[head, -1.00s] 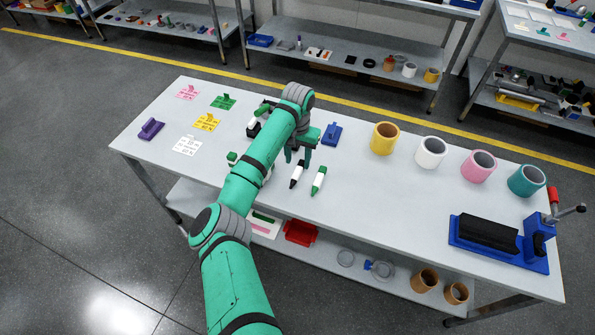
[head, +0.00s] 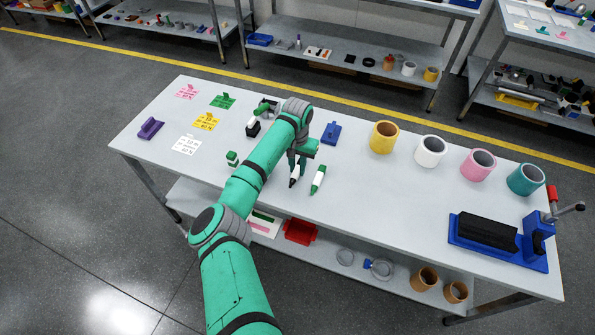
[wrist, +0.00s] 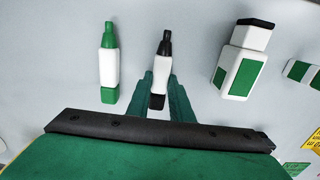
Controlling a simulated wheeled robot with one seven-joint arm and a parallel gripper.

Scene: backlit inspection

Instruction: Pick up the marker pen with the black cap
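The black marker pen, with a white body (head: 294,174) and black ends, lies on the table below my gripper (head: 298,160). In the wrist view its white body (wrist: 162,66) runs up the picture, its narrow black end at the top and a black end between my two teal fingers (wrist: 162,90). The fingers stand apart on either side of it; I see no clear grip. A matching green-and-white marker (head: 318,180) lies just to the right, and to the left in the wrist view (wrist: 109,62).
A white-and-green block with a black top (wrist: 240,62) lies to the right in the wrist view. A blue object (head: 331,133) and a yellow cup (head: 384,138) stand behind and right of my gripper. The table front (head: 370,225) is clear.

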